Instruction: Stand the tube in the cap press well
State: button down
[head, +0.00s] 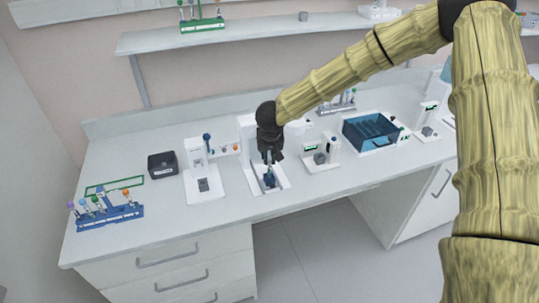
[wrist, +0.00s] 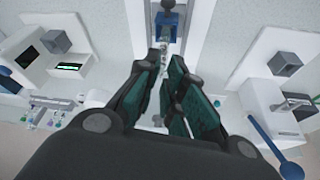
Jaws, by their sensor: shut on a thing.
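My gripper (head: 271,158) points down over the white middle station, just above its blue holder (head: 269,181). In the wrist view my gripper (wrist: 175,88) is shut on a slim clear tube (wrist: 164,68), mostly hidden between the dark green finger pads. The blue holder (wrist: 170,26) shows just beyond the fingertips; whether the tube touches it I cannot tell. A white device with a blue-knobbed lever, which looks like the cap press (head: 196,172), stands left of my gripper with a grey block (head: 203,184) at its base. Its blue lever (wrist: 268,138) shows at right in the wrist view.
A blue rack (head: 108,215) with several capped tubes is at the left bench end. A dark box (head: 162,164) stands behind it. A small white device (head: 320,157) and a blue open bin (head: 370,131) stand to the right. A shelf (head: 250,36) hangs above.

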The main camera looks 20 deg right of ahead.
jog(key=shift+f+p, duration=0.3)
jog(key=shift+f, duration=0.35)
jog(key=c, duration=1.5)
grip_release()
jog(key=shift+o, duration=0.2)
jog(key=v, duration=1.2)
